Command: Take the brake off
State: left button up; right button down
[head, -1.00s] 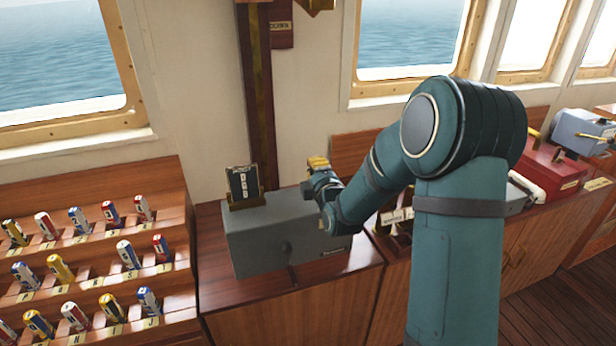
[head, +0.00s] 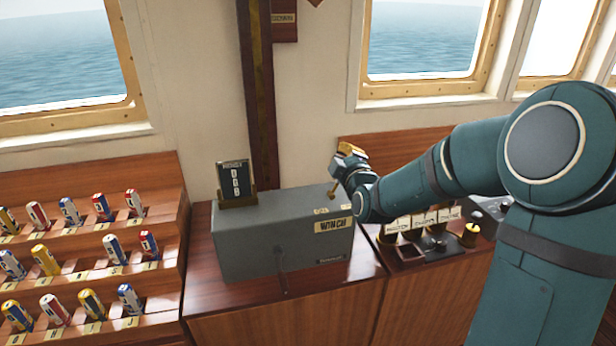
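A grey winch box (head: 250,246) with a "WINCH" label (head: 331,225) stands on the wooden counter. A thin dark lever (head: 281,272) hangs at its front face, pointing down. A small brass lever (head: 332,191) stands at the top right end of the box. My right gripper (head: 346,160), with yellowish fingers, is just above and beside this brass lever. Whether the fingers touch it, or are open or shut, I cannot tell. No brake marking is readable. My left gripper is out of view.
A small dark plate with white characters (head: 235,180) stands on top of the box. To the right is a panel with labelled cards and knobs (head: 430,235). At left, a stepped wooden rack (head: 100,232) holds several coloured cylinders. The counter's front strip is clear.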

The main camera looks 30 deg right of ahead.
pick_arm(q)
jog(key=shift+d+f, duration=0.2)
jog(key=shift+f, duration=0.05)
pick_arm(e)
jog(key=shift+s+d, duration=0.1)
jog(key=shift+d, duration=0.2)
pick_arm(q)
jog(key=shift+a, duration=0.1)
